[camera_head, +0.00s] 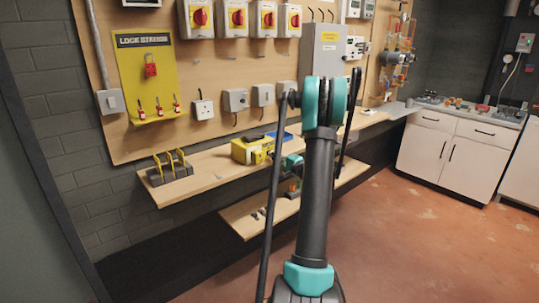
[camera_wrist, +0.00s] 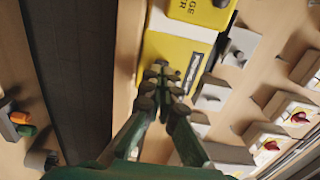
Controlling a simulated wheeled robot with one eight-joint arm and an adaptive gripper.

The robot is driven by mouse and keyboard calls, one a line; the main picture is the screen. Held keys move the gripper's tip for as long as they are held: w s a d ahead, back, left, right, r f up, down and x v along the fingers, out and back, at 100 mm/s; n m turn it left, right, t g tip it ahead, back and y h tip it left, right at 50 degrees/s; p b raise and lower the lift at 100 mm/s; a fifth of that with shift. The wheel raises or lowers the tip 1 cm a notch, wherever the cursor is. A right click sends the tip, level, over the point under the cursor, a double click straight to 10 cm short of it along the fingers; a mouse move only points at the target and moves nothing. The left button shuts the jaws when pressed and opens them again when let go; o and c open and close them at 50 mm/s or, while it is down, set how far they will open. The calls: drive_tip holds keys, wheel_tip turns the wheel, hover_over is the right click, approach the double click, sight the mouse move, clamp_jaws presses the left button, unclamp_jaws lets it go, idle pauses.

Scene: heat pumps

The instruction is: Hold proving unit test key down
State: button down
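A yellow unit (camera_head: 243,151) stands on the upper wooden shelf in the head view, left of my gripper. In the wrist view a yellow body with a pale end (camera_wrist: 182,48) and a dark lettered strip lies under and beside my fingertips. I take it for the proving unit. My gripper (camera_wrist: 163,76) has its fingers drawn together, with nothing seen between them. The fingertips overlap the yellow body, but I cannot tell whether they touch it. The test key is not clearly visible and may be behind the fingers. In the head view the gripper (camera_head: 291,163) is partly hidden by my arm.
A second yellow block with black lettering (camera_wrist: 200,10) sits at the wrist view's top edge. A lock rack (camera_head: 170,172) stands at the shelf's left end. Switches and sockets (camera_head: 203,109) line the board behind. A lower shelf (camera_head: 243,217) lies below. The floor at right is clear.

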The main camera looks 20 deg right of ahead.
drive_tip(key=shift+w+a, duration=0.2)
drive_tip(key=shift+w, duration=0.3)
idle(0.8)
idle(1.3)
drive_tip(key=v, duration=0.7)
idle(0.5)
drive_tip(key=s+a+f+n+g, duration=0.2)
drive_tip(key=s+a+n+g, duration=0.2)
drive_tip(key=s+a, duration=0.5)
drive_tip(key=s+a+f+n+g, duration=0.1)
drive_tip(key=s+a+n+g, duration=0.3)
drive_tip(key=a, duration=0.8)
drive_tip(key=s+f+n+g+h, duration=0.2)
drive_tip(key=s+f+n+h, duration=0.1)
drive_tip(key=s, duration=0.8)
drive_tip(key=s+f+n+g+h, duration=0.2)
drive_tip(key=s+f+n+h, duration=0.1)
drive_tip(key=s, duration=0.8)
drive_tip(key=shift+s+a+f+g, duration=0.4)
drive_tip(key=shift+f, duration=0.05)
